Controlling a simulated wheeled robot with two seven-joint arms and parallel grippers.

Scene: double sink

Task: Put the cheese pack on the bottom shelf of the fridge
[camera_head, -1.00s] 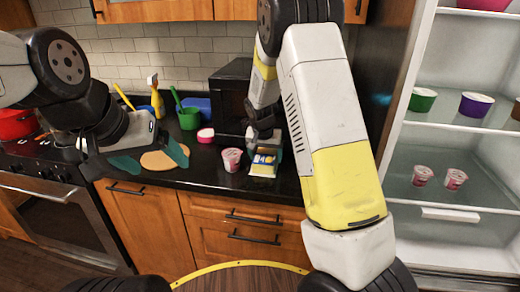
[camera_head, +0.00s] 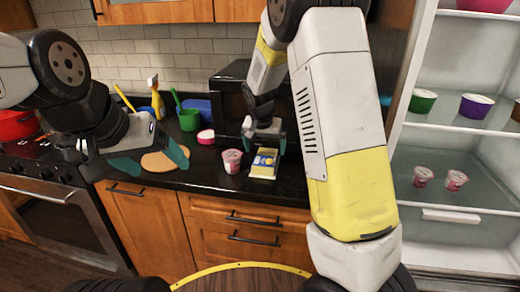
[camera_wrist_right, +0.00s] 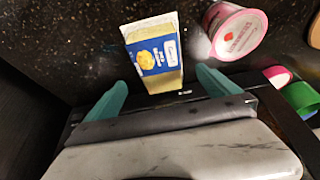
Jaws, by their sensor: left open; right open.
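The cheese pack (camera_head: 264,164) is a yellow and blue box on the black counter near its front edge. My right gripper (camera_head: 265,148) is open just behind and above it. In the right wrist view the pack (camera_wrist_right: 153,55) lies ahead of the open right gripper (camera_wrist_right: 163,82), its near end between the teal fingertips, with gaps on both sides. My left gripper (camera_head: 152,160) is open and empty above the counter at the left. The fridge (camera_head: 405,95) stands open at the right; its lower visible glass shelf (camera_head: 450,195) holds two small pink cups.
A pink-and-white yogurt cup (camera_head: 232,160) stands close to the pack's left. A dark microwave (camera_head: 232,98) is behind. A round board (camera_head: 160,160), green cup (camera_head: 189,120) and spray bottle (camera_head: 156,98) are further left. Upper fridge shelf holds coloured tubs (camera_head: 475,105).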

